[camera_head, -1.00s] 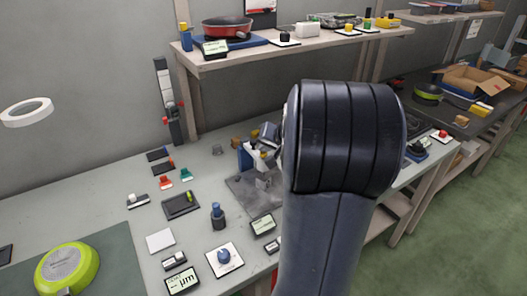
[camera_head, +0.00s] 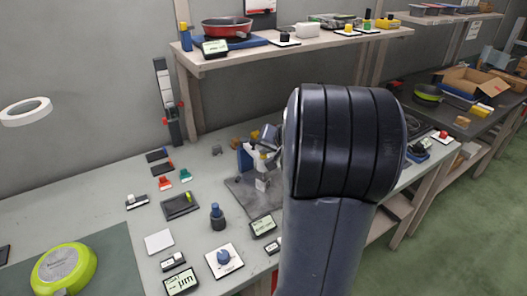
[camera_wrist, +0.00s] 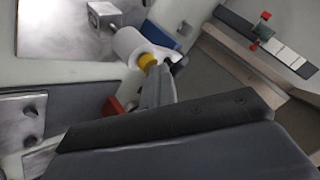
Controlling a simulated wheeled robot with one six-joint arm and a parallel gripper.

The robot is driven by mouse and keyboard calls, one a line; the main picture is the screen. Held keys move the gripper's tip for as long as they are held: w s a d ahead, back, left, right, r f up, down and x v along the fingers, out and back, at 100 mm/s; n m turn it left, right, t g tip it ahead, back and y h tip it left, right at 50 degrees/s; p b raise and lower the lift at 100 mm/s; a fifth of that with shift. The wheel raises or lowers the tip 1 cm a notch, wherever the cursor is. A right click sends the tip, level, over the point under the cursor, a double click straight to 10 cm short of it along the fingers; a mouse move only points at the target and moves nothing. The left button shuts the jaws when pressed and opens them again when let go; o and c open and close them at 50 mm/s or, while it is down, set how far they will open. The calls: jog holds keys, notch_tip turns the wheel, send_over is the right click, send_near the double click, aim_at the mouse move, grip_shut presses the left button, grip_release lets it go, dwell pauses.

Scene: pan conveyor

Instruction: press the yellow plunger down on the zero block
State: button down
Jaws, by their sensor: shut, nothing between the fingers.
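In the wrist view, the yellow plunger (camera_wrist: 147,62) sticks out of the end of a white cylinder (camera_wrist: 128,44). My gripper (camera_wrist: 160,84) is shut and empty, with its grey fingertips close beside the plunger; I cannot tell whether they touch. A small metal block (camera_wrist: 102,17), seemingly the zero block, lies beyond the cylinder on a grey metal plate (camera_wrist: 55,35). In the head view, the block (camera_head: 262,184) stands on the plate (camera_head: 243,192) below the blue and white stand (camera_head: 245,158). My arm hides much of the gripper there.
A blue knob on a white base (camera_head: 224,258), a dark bottle-like piece (camera_head: 217,217) and small displays (camera_head: 264,226) stand in front of the plate. A green pan (camera_head: 64,268) lies at front left. A shelf (camera_head: 300,50) runs above the back of the bench.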

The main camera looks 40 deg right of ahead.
jog(key=shift+s+a+f, duration=0.1)
jog(key=shift+s+f, duration=0.05)
jog(key=shift+f, duration=0.4)
jog(key=shift+r+p, duration=1)
jog(key=shift+r, duration=0.8)
jog(key=shift+r+p, duration=1.65)
jog(key=shift+r, duration=0.8)
jog(key=shift+f, duration=0.1)
notch_tip(320, 180, up, 3)
jog(key=p, duration=0.4)
jog(key=shift+f, duration=0.15)
